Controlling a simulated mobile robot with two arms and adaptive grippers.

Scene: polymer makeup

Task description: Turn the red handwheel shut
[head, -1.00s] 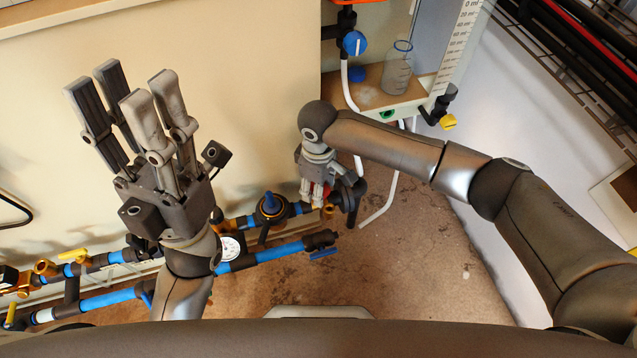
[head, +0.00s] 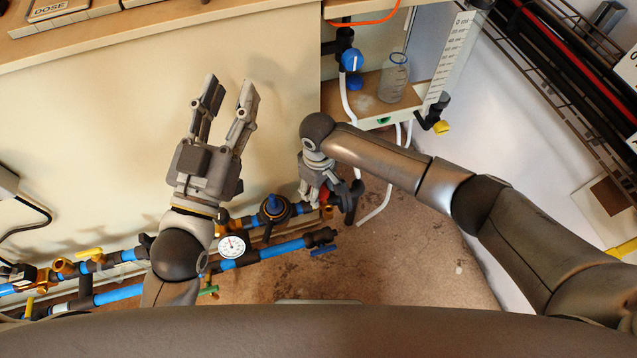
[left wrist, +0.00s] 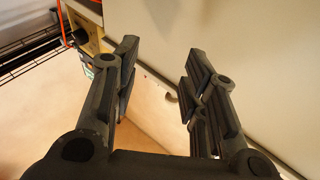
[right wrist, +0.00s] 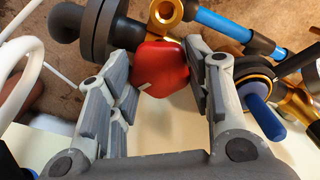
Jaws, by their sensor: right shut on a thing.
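The red handwheel (right wrist: 160,69) sits between the fingertips of my right gripper (right wrist: 160,85) in the right wrist view, with a pale mark on its face. A brass fitting (right wrist: 166,12) is just beyond it. In the head view my right gripper (head: 322,190) is low by the pipes, and only a bit of red shows past it. The right gripper is shut on the handwheel. My left gripper (head: 232,95) is raised in front of the cream panel, open and empty. The left wrist view also shows its spread fingers (left wrist: 160,70) with nothing between them.
Blue pipes (head: 285,249) with a gauge (head: 232,246) and a blue-capped valve (head: 274,206) run left of the handwheel. A black round flange (right wrist: 97,30) is close by it. A glass bottle (head: 393,80) stands on a shelf above. Brown floor (head: 420,260) is free at right.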

